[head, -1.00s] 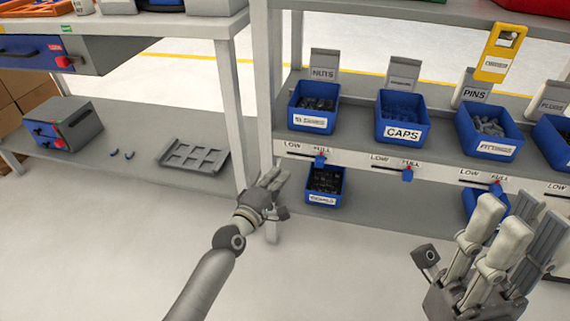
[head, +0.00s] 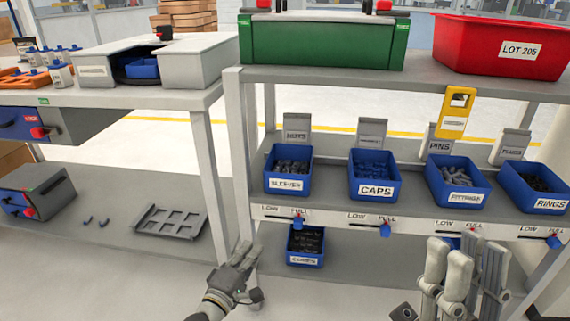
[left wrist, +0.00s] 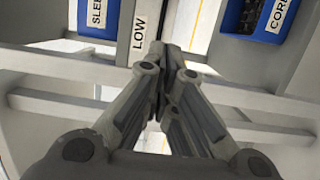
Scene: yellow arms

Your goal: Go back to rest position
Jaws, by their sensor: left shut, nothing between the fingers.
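My left gripper (head: 240,262) is in the lower middle of the head view, in front of the shelf post and left of the low blue bin. Its fingers are together and hold nothing; in the left wrist view the closed fingers (left wrist: 165,55) point toward the shelf front. My right gripper (head: 462,270) is at the lower right of the head view, in front of the shelf. Its pale fingers point upward, and its lower part is cut off by the frame. I cannot tell whether it is open or shut.
The shelf holds several blue bins, including the CAPS bin (head: 375,176) and the RINGS bin (head: 535,187). A lower bin (head: 305,245) stands close to my left gripper. A green box (head: 322,43) and a red bin (head: 500,45) are on top. A grey tray (head: 170,221) lies at left.

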